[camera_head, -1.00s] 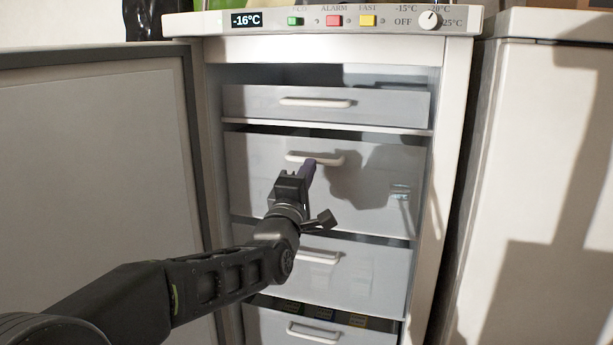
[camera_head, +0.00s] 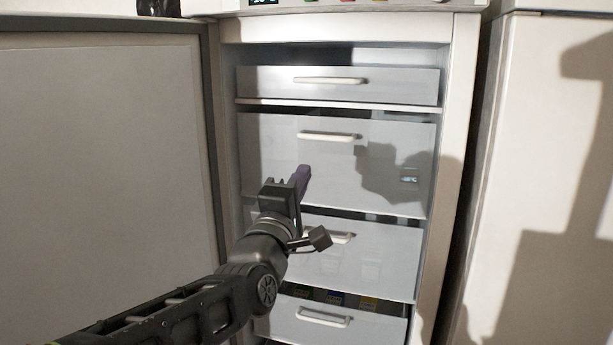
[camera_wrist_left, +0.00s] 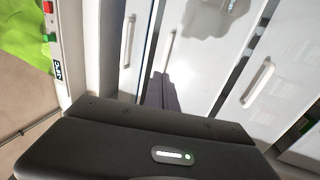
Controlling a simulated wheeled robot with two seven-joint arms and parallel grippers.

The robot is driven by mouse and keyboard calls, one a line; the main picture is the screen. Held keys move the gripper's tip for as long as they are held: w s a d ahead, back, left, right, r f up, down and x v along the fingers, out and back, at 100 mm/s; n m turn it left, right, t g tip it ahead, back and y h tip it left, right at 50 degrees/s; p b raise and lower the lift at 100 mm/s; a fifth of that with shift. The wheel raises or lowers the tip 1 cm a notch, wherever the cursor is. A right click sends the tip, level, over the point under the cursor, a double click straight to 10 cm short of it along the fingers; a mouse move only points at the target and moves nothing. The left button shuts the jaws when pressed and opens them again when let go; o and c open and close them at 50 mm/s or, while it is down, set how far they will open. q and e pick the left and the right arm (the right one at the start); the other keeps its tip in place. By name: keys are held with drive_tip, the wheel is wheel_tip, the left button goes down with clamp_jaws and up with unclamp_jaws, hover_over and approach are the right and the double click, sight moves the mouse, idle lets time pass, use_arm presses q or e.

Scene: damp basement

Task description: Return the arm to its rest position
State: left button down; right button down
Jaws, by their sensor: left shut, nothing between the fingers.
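My left arm comes in from the lower left in the head view. Its gripper (camera_head: 301,180), with purple fingers, is shut and empty in front of the second drawer (camera_head: 390,150) of the open freezer, below that drawer's handle (camera_head: 330,136) and apart from it. In the left wrist view the dark gripper body fills the bottom, and the purple fingers (camera_wrist_left: 163,92) show in front of the white drawer fronts. My right gripper is not in view.
The freezer door (camera_head: 100,160) stands open on the left. Several drawers with white handles are stacked inside, including a top drawer (camera_head: 400,85) and a lower one (camera_head: 385,260). A white cabinet (camera_head: 540,130) stands close on the right.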

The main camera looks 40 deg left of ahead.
use_arm(q)
drive_tip(key=shift+s, duration=0.1)
idle(0.6)
